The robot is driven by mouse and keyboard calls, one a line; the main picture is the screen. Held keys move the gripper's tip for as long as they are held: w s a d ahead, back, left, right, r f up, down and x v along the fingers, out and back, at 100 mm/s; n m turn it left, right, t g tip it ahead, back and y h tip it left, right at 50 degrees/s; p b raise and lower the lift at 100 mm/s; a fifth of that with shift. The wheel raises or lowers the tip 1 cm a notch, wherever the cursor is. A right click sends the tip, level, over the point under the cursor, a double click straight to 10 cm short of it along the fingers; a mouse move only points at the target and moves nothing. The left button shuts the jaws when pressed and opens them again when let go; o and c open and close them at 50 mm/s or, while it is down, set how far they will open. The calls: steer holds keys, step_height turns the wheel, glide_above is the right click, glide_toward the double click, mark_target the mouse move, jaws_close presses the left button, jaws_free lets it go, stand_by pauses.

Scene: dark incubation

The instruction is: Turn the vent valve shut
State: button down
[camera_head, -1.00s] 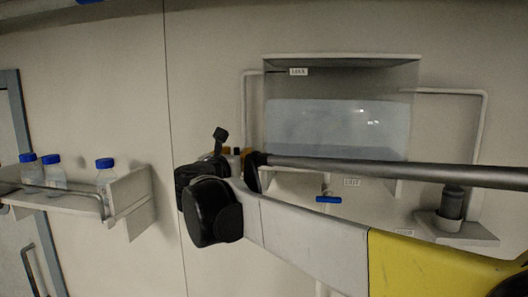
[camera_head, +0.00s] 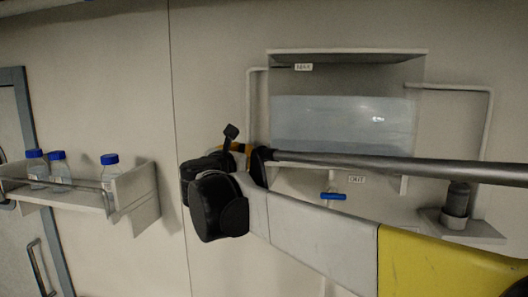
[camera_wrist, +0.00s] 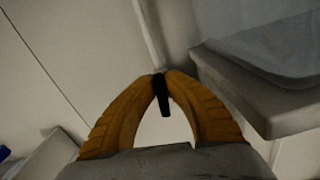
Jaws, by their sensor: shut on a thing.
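My gripper (camera_wrist: 159,76) has its two orange fingers bowed together at the tips in the wrist view. They are shut on a small dark handle (camera_wrist: 163,102), which sits at the end of a pale pipe (camera_wrist: 150,35) on the wall and looks like the vent valve's handle. In the head view the orange of my gripper (camera_head: 238,148) shows behind my black wrist, near the left pipe (camera_head: 249,105) of the wall tank.
The wall tank (camera_head: 340,125) holds pale liquid. Below it is a blue valve handle (camera_head: 333,196) beside an OUT label (camera_head: 357,180). A shelf (camera_head: 135,195) with blue-capped bottles (camera_head: 110,172) is at left. A dark cylinder (camera_head: 457,200) stands in a right bracket (camera_head: 462,228).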

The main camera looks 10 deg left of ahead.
steer(key=m, duration=0.1)
steer(key=m+b, duration=0.1)
steer(key=m, duration=0.2)
steer(key=shift+d+f, duration=0.1)
steer(key=shift+d, duration=0.2)
steer(key=shift+d+f+m+b, duration=0.2)
steer(key=shift+m+b, duration=0.25)
steer(key=shift+m, duration=1.6)
steer(key=shift+d+f+m+b, duration=0.1)
steer(key=shift+f+m+b, duration=0.3)
steer(key=shift+m, duration=1.7)
steer(key=shift+d+f+m+b, duration=0.1)
steer(key=shift+m+b, duration=0.45)
steer(key=shift+m, duration=1.5)
steer(key=c, duration=1.5)
jaws_free()
steer(key=shift+o, duration=0.2)
